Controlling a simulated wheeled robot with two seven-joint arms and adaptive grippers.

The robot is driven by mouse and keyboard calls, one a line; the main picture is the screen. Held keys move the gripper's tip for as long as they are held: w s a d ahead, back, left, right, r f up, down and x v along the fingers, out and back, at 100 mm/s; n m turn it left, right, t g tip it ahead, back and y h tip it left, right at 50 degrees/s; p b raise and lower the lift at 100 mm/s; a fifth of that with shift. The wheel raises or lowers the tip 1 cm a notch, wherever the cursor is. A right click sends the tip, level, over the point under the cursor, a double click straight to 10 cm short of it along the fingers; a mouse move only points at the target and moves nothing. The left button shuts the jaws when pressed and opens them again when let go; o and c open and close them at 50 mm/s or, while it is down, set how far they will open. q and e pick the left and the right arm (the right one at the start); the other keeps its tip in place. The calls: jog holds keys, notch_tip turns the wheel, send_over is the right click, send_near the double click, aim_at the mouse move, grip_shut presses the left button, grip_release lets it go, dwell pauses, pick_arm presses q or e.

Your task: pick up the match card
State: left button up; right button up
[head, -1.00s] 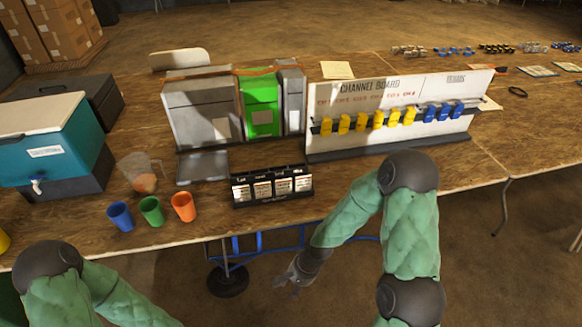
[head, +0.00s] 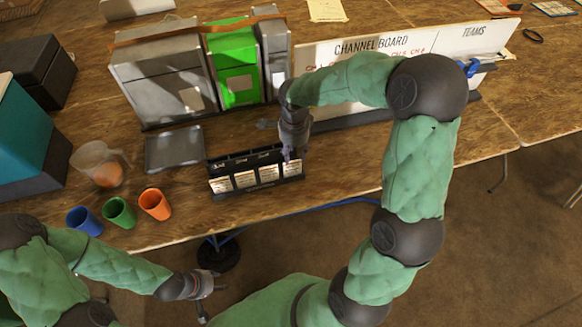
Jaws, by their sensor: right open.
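A black card rack (head: 258,187) stands near the front edge of the table, with several white cards in a row. The rightmost card (head: 291,168) is under my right gripper (head: 292,155), which is open and points down at the rack's right end. Its fingers partly cover that slot, and I cannot tell whether they touch the card. The other cards, such as the leftmost card (head: 222,185), are in clear view; their print is too small to read. My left gripper (head: 213,290) is open and empty, low in front of the table.
Blue, green and orange cups (head: 155,204) and a clear jug (head: 98,165) stand left of the rack. A grey tray (head: 174,148) lies behind them. Binders (head: 236,78) stand behind, and the channel board (head: 325,55) is partly hidden by my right arm.

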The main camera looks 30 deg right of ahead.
aim_at(293, 168)
notch_tip(293, 168, down, 3)
jog(key=shift+w+f+b, duration=0.1)
jog(key=shift+f+b, duration=0.1)
jog(key=shift+b, duration=0.2)
jog(key=f, duration=0.1)
jog(key=f+b, duration=0.1)
jog(key=f, duration=0.1)
jog(key=f+b, duration=0.1)
jog(key=f, duration=0.1)
jog(key=shift+a, duration=0.25)
grip_shut()
